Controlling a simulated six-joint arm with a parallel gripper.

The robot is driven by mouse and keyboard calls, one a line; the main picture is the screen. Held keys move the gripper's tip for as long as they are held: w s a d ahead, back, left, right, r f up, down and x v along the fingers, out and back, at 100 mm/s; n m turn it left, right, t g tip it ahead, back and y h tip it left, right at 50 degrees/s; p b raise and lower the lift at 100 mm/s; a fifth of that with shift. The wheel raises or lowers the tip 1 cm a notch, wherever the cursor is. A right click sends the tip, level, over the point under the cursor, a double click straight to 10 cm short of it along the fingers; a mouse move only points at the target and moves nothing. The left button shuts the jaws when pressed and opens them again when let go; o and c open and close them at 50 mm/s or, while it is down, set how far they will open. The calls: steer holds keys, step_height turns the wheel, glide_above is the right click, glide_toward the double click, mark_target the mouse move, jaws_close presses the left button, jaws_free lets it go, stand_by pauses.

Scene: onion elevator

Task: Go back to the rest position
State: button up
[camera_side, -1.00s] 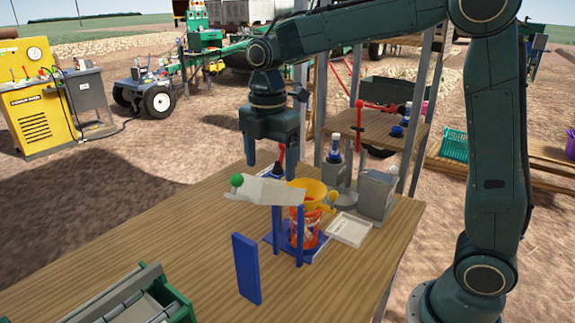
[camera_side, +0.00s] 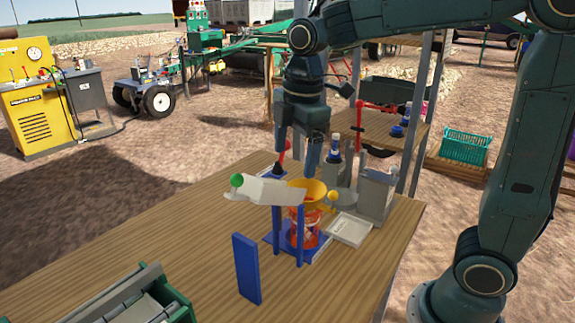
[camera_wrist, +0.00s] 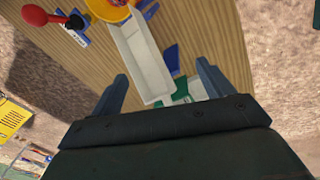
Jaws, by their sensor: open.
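My gripper (camera_side: 296,160) is open and empty. In the side view it hangs above and behind the grey chute (camera_side: 270,191) and the yellow funnel (camera_side: 316,190), apart from both. The chute has a green ball (camera_side: 237,180) at its left end. Below the funnel stands an orange-red container (camera_side: 306,230) in a blue stand (camera_side: 277,232). In the wrist view my gripper's fingers (camera_wrist: 163,88) are spread wide, and the pale chute (camera_wrist: 140,55) shows between and beyond them. Part of the yellow funnel (camera_wrist: 108,8) shows at the top edge.
A blue upright panel (camera_side: 246,269) stands on the wooden table (camera_side: 185,225). A green-framed machine (camera_side: 170,300) is at the front left. A white tray (camera_side: 349,230) and a grey box (camera_side: 376,195) stand at the right. A red-knobbed lever (camera_wrist: 75,21) is near the funnel.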

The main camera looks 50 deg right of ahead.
steer(key=s+d+f+m+t, duration=0.1)
steer(key=s+m+t, duration=0.3)
steer(key=s+m, duration=0.9)
steer(key=shift+s+d+f+m, duration=0.25)
steer(key=shift+s+d+m, duration=0.2)
steer(key=shift+s, duration=1.5)
steer(key=shift+w+r, duration=0.1)
steer(key=c, duration=0.6)
steer(key=shift+w+a+r, duration=0.1)
steer(key=shift+w+r, duration=0.1)
steer(key=c, duration=0.3)
steer(key=shift+m+y, duration=0.25)
steer(key=shift+y, duration=0.25)
steer(key=w+r, duration=0.1)
steer(key=w+a+r, duration=0.1)
steer(key=w+r, duration=0.1)
steer(key=shift+w+a+r, duration=0.1)
steer(key=shift+w+a, duration=0.1)
steer(key=shift+a, duration=0.1)
jaws_close()
steer(key=w+a+r+m+y, duration=0.1)
steer(key=w+r+y, duration=0.1)
steer(key=w+r, duration=0.6)
steer(key=shift+w+a+m, duration=0.3)
steer(key=shift+w+m, duration=0.1)
steer(key=shift+w, duration=0.95)
